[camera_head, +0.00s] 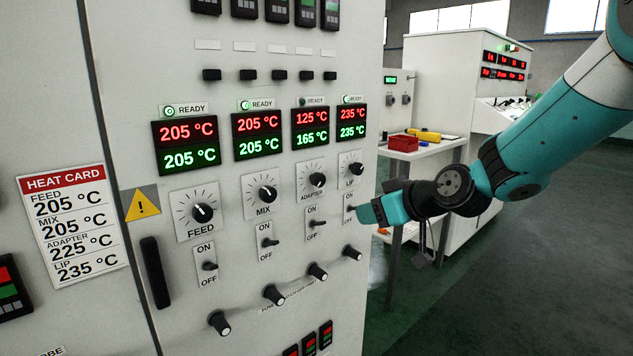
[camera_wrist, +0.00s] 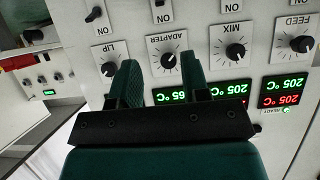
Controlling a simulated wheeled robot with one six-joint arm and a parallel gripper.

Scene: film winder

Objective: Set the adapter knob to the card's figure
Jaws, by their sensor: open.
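The heat card (camera_head: 72,225) on the left panel reads adapter 225 °C. The adapter knob (camera_head: 317,180) is black with a pale pointer on a white dial plate. The adapter display (camera_head: 310,126) reads red 125 °C over green 165 °C. My gripper (camera_head: 368,209) is right of and below the knob in the head view. In the wrist view, which shows the panel upside down, my open gripper (camera_wrist: 160,78) has its fingers on either side of the line to the adapter knob (camera_wrist: 168,61). They look short of the knob, and no contact shows.
The lip knob (camera_head: 355,169) and mix knob (camera_head: 267,194) flank the adapter knob. ON/OFF switches, such as the adapter switch (camera_head: 316,223), sit below. Round black handles (camera_head: 318,271) stick out lower down. Open floor (camera_head: 480,270) lies to the right.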

